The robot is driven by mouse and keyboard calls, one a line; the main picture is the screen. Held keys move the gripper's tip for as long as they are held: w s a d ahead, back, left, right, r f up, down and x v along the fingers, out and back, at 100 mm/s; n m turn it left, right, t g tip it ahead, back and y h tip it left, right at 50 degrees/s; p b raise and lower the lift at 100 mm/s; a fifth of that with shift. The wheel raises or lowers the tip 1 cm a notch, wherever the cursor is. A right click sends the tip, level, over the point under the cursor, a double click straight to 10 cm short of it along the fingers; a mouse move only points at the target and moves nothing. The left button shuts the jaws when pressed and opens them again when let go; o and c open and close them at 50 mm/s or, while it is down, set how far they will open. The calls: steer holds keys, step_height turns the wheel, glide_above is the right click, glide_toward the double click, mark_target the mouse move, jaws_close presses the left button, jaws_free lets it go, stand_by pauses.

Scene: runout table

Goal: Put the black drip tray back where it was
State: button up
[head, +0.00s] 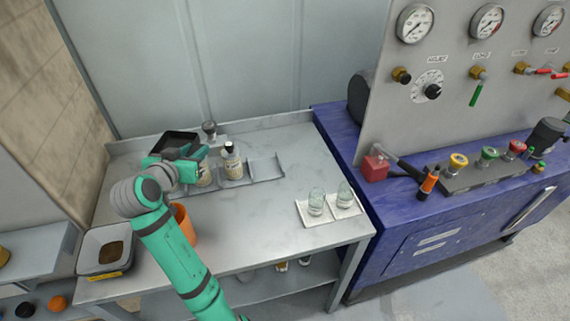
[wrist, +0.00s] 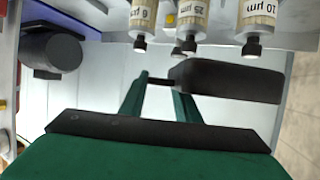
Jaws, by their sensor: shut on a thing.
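The black drip tray (head: 180,138) is in my gripper (head: 178,155), held up over the back left of the steel table (head: 260,220). In the wrist view the tray (wrist: 232,80) shows as a dark slab to the right of the fingers, and my gripper (wrist: 162,84) is shut on its edge. Bottles stand close by: one with a dark cap (head: 232,162) and one partly hidden behind my gripper (head: 204,174). The wrist view shows several labelled bottles, one marked 10 µm (wrist: 258,18), appearing upside down.
A grey divided rack (head: 266,168) has an empty right compartment. Two glasses (head: 316,203) stand on white coasters at the right. An orange cup (head: 184,224) is beside my arm, and a grey bin (head: 92,262) is at the left. The table's middle front is clear.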

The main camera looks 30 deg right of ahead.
steer(key=s+d+f+m+g+h, duration=0.25)
steer(key=s+d, duration=0.35)
steer(key=d, duration=0.4)
steer(key=s+d+f+m+g+h, duration=0.1)
steer(key=s+d+m+g, duration=0.2)
steer(key=s+d, duration=0.45)
steer(key=s+d+f+m+g+h, duration=0.25)
steer(key=s+d, duration=0.25)
steer(key=d, duration=0.7)
steer(key=g, duration=0.1)
glide_above(322, 175)
steer(key=shift+m+y, duration=0.3)
steer(key=shift+m, duration=0.1)
steer(key=f, duration=0.9)
steer(key=shift+s+a, duration=0.2)
steer(key=shift+a, duration=0.1)
steer(key=shift+w+d+f, duration=0.2)
steer(key=shift+d+f, duration=0.05)
steer(key=shift+f, duration=1.55)
steer(key=o, duration=1.1)
steer(key=shift+f, duration=0.15)
